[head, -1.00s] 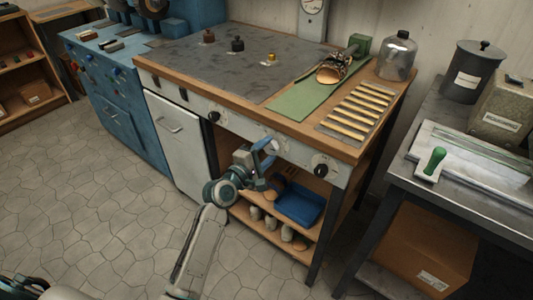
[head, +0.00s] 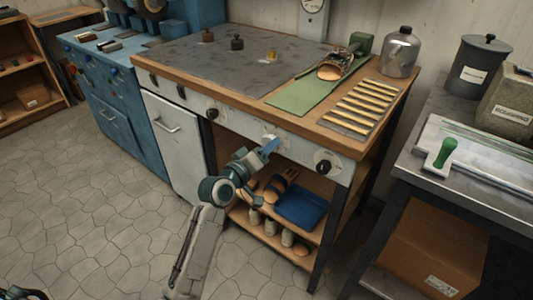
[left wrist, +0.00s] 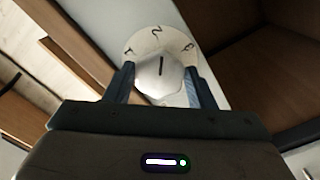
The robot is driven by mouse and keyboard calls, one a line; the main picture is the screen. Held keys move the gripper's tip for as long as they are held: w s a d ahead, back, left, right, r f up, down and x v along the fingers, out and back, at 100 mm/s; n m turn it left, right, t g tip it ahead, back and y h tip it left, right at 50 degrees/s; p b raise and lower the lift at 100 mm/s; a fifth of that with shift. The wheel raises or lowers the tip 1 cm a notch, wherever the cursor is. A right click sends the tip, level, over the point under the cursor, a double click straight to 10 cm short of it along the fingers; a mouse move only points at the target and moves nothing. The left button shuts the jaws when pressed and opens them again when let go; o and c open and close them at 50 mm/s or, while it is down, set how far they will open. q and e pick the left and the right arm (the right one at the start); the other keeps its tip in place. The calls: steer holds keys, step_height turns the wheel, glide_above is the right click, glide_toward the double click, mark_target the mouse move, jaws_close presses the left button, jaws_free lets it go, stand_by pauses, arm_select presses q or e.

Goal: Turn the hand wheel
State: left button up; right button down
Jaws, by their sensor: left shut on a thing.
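The hand wheel (left wrist: 161,77) is a pale faceted knob with a dark pointer line, in front of a round white dial plate (left wrist: 152,40) with dark marks. The line points up toward the middle mark. My left gripper (left wrist: 160,88) has a finger on each side of the wheel and is shut on it. In the head view my left gripper (head: 270,147) is at the bench's front panel (head: 230,119), between two dark knobs, and largely hides the wheel. My right gripper is not in view.
A dark knob (head: 212,113) is left of my gripper and another (head: 323,167) is right of it. Below, an open shelf holds a blue tray (head: 300,207). A grey table (head: 450,190) stands at the right. The floor in front is clear.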

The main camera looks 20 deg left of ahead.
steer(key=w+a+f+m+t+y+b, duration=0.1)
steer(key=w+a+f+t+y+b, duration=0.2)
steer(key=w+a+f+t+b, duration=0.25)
arm_select(q)
steer(key=shift+w+a+f+m+b, duration=0.15)
steer(key=shift+m+b, duration=0.7)
steer(key=shift+m, duration=2.85)
steer(key=shift+s+a+r+m+b, duration=0.15)
steer(key=shift+m+b, duration=0.75)
steer(key=shift+m, duration=2.8)
steer(key=shift+w+a+f+m+b, duration=0.15)
steer(key=shift+m+b, duration=0.7)
steer(key=shift+m, duration=2.85)
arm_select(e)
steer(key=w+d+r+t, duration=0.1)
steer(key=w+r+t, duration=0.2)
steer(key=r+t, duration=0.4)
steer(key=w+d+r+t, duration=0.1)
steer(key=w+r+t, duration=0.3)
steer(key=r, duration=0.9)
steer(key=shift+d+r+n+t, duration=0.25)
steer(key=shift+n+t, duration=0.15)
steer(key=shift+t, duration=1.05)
arm_select(q)
steer(key=o, duration=0.9)
steer(key=shift+o, duration=0.2)
